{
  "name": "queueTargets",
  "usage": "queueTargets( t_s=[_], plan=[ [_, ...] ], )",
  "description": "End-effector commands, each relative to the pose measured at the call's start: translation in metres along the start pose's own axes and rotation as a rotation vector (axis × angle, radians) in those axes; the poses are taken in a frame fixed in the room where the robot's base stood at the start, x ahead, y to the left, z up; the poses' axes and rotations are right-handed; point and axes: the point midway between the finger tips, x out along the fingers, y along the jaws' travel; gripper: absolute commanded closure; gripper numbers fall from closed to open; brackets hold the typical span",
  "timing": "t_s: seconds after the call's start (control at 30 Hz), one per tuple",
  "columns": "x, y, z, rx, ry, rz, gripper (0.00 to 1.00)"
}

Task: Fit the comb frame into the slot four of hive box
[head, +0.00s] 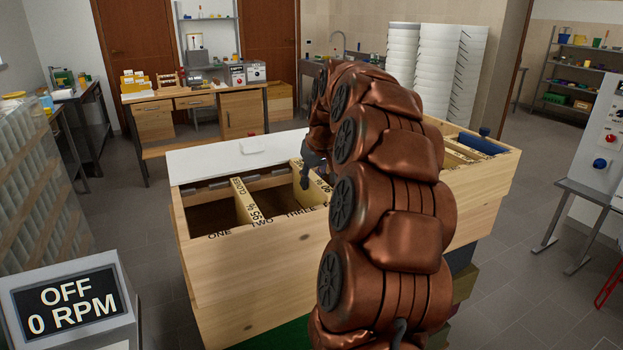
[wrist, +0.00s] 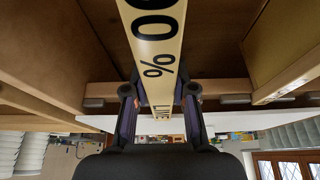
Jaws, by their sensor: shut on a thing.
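The wooden hive box (head: 262,270) stands in the middle of the head view, its front edge lettered ONE, TWO, THREE; the lettering beyond is behind my arm. My gripper (head: 313,165) is over the box. In the wrist view my gripper (wrist: 160,92) is shut on the pale top bar of the comb frame (wrist: 150,40), a finger on each side. The bar shows a percent mark and a partly cut number. In the head view the held comb frame (head: 322,184) is near THREE, mostly hidden by my arm. I cannot tell whether it is seated.
Another frame (head: 244,201) marked 95% stands in the box near TWO. A white cover (head: 215,158) lies along the back left of the box. A blue object (head: 482,146) sits at its right end. A display (head: 72,305) reads OFF, 0 RPM.

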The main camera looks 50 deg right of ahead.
Motion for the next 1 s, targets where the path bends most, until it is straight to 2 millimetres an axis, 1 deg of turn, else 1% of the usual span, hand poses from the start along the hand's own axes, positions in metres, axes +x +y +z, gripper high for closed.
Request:
queueTargets(
  t_s=[1.0],
  plan=[
    [0.017,0.0,0.006,0.0,0.003,0.001,1.0]
  ],
)
